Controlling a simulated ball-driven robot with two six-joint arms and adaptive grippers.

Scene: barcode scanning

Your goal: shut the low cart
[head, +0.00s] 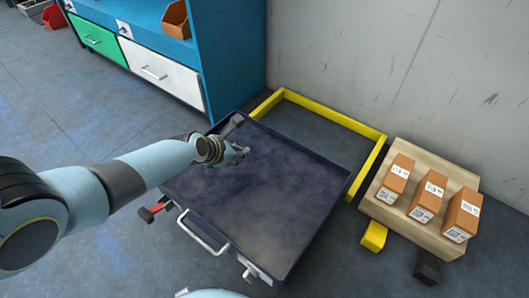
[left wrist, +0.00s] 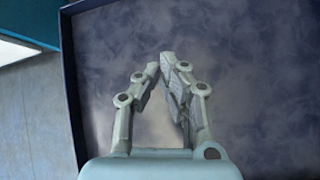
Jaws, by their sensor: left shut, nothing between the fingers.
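The low cart (head: 270,205) is a dark, shallow, rimmed tray in the middle of the head view, and it fills most of the left wrist view (left wrist: 255,75). A pale bar handle (head: 203,234) is on its near-left side. The cart stands in front of a yellow floor frame (head: 330,114), with bare floor between its far edge and the wall. My left gripper (head: 242,153) is over the cart's left part; in the left wrist view (left wrist: 162,65) its fingertips are together and empty. I cannot tell whether it touches the cart. My right gripper is out of view.
A pallet (head: 408,213) with three orange boxes stands right of the cart, against the wall. A blue cabinet (head: 233,55) with green and white drawers stands behind on the left. A red-tipped part (head: 146,214) sticks out at the cart's left.

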